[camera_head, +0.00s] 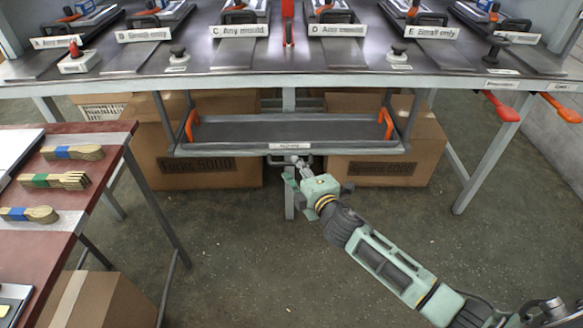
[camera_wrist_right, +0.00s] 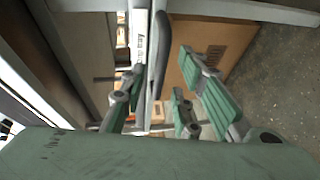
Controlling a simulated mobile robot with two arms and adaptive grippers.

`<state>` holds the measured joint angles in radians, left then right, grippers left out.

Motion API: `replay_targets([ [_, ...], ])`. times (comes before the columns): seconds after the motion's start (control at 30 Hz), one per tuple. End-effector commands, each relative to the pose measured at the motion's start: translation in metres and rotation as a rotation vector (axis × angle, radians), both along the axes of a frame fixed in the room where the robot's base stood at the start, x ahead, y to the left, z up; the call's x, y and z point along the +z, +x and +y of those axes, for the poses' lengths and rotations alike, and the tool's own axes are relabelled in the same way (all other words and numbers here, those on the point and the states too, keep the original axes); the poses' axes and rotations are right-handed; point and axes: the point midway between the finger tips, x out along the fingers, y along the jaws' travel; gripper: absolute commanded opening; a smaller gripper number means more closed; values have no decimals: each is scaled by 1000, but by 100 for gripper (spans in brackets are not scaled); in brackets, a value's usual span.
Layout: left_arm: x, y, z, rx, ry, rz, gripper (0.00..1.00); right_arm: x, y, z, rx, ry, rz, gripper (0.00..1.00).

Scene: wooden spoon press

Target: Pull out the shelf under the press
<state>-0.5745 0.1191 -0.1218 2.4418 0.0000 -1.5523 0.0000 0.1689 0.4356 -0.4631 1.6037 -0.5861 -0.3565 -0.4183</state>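The shelf (camera_head: 290,130) is a dark, shallow tray under the press table, with a pale label on its front edge. My right gripper (camera_head: 292,172) is just below the middle of that front edge. In the right wrist view, the right gripper (camera_wrist_right: 160,85) has its green-padded fingers spread. A dark bar-like handle (camera_wrist_right: 158,50) runs between the fingers, with a visible gap on the right side. I cannot tell whether the left finger touches it. My left gripper is in neither view.
Orange handles (camera_head: 387,123) stand at the shelf's ends. Cardboard boxes (camera_head: 392,171) sit behind and below it. The press table (camera_head: 480,85) has legs on both sides. The floor (camera_head: 240,255) in front is open.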

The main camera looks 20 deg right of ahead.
Motion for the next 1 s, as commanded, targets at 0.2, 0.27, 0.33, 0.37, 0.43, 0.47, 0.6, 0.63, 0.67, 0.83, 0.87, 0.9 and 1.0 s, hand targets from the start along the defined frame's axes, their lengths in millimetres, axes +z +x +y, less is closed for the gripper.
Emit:
replay_targets([
  [0.2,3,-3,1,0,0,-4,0,-7,29,4,1,1,0,29],
  [0.27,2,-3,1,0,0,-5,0,-7,33,5,1,2,0,29],
  [0.33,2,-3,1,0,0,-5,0,-8,36,5,1,2,1,29],
  [0.37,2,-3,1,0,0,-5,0,-7,36,5,1,2,1,29],
  [0.43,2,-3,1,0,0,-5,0,-7,37,5,1,2,0,29],
  [0.47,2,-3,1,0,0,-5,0,-7,37,5,1,2,1,29],
  [0.6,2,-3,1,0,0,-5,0,-7,37,5,1,2,1,29],
  [0.63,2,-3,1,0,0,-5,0,-7,37,5,1,2,1,26],
  [0.67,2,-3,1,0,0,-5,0,-7,37,5,1,3,1,23],
  [0.83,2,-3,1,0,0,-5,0,-7,36,5,1,3,1,8],
  [0.87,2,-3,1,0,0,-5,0,-7,36,5,1,3,1,6],
  [0.9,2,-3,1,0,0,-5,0,-7,36,5,1,3,1,2],
  [1.0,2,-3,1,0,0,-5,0,-7,36,5,1,3,1,0],
])
